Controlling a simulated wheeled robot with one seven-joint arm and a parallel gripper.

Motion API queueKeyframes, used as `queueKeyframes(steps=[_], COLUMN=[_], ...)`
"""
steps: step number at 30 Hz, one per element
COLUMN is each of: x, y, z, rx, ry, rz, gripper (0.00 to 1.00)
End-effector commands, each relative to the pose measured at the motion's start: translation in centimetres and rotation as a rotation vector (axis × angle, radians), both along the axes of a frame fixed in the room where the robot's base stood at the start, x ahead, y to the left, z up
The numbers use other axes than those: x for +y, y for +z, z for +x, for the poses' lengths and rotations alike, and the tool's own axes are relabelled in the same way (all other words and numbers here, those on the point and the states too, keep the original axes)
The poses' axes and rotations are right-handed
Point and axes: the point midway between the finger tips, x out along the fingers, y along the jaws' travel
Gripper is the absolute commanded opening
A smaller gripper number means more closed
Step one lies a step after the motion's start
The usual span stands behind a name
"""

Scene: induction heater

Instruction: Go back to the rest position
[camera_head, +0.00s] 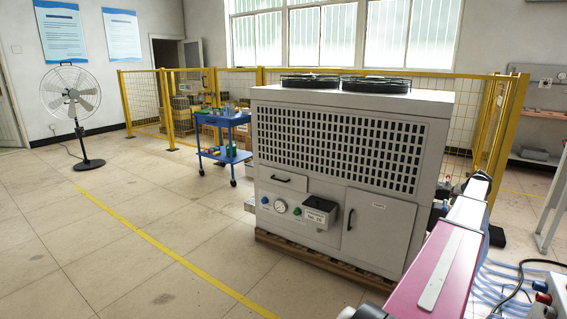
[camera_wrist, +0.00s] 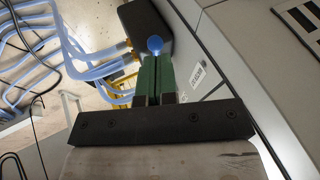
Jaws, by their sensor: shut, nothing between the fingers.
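My gripper (camera_wrist: 157,64) shows in the wrist view with its two green fingers side by side, shut and empty. A round blue knob or button (camera_wrist: 155,44) appears right at the fingertips; I cannot tell whether they touch it. A dark box (camera_wrist: 147,22) lies behind the knob. I cannot clearly make out my gripper in the head view.
Pale blue hoses (camera_wrist: 58,45) run left of the fingers; a grey cabinet panel (camera_wrist: 240,55) stands close on the right. The floor at left (camera_head: 120,240) is clear.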

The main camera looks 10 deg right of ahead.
Motion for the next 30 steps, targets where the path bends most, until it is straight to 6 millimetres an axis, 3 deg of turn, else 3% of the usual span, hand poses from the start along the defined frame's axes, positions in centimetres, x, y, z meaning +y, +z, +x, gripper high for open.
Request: queueKeyframes(steps=[8,16,23,30], x=[10.7,27.4,40.9,53.4], y=[-2.8,-6.8,-9.6,-11.7], z=[2.3,3.4,1.7,-2.2], rx=[0.060,0.158,0.243,0.324], ry=[0.070,0.186,0.286,0.392], rz=[0.002,-0.012,-0.041,-0.087], gripper=[0.00,0.00,0.00,0.00])
